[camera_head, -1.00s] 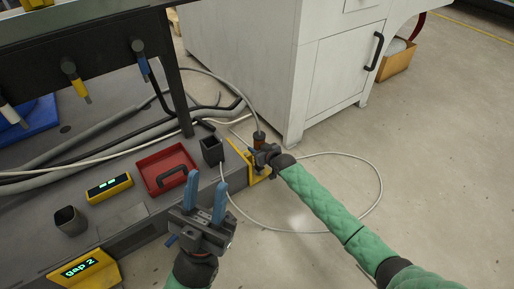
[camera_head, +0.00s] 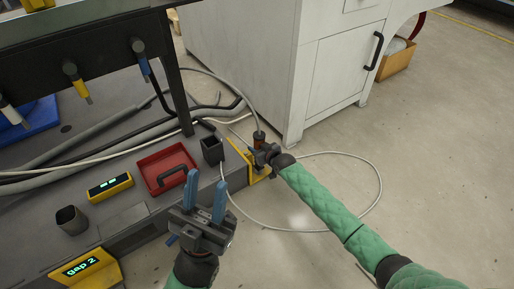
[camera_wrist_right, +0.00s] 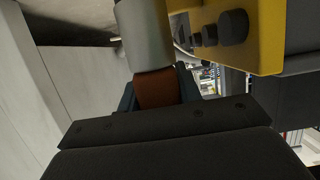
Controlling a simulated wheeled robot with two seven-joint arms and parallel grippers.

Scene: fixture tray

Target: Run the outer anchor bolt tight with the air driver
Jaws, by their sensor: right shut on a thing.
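The air driver (camera_head: 259,139) has a brown grip and a hose at its top. It stands roughly upright at the yellow bracket (camera_head: 240,154) on the platform's edge. My right gripper (camera_head: 261,152) is shut on the driver. In the right wrist view the driver's brown grip (camera_wrist_right: 157,88) and grey cylinder (camera_wrist_right: 145,35) show, beside the yellow bracket (camera_wrist_right: 270,35). Dark bolts (camera_wrist_right: 232,27) stick out of the bracket; I cannot tell which is the outer one. The driver's contact with a bolt is hidden. My left gripper (camera_head: 205,192) is open and empty, its blue fingers apart.
A red tray (camera_head: 163,160), a black holder (camera_head: 212,150), a grey cup (camera_head: 70,220) and a yellow display box (camera_head: 110,187) are on the platform. A white cabinet (camera_head: 260,65) stands close behind the driver. The hose (camera_head: 378,190) loops over free floor at right.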

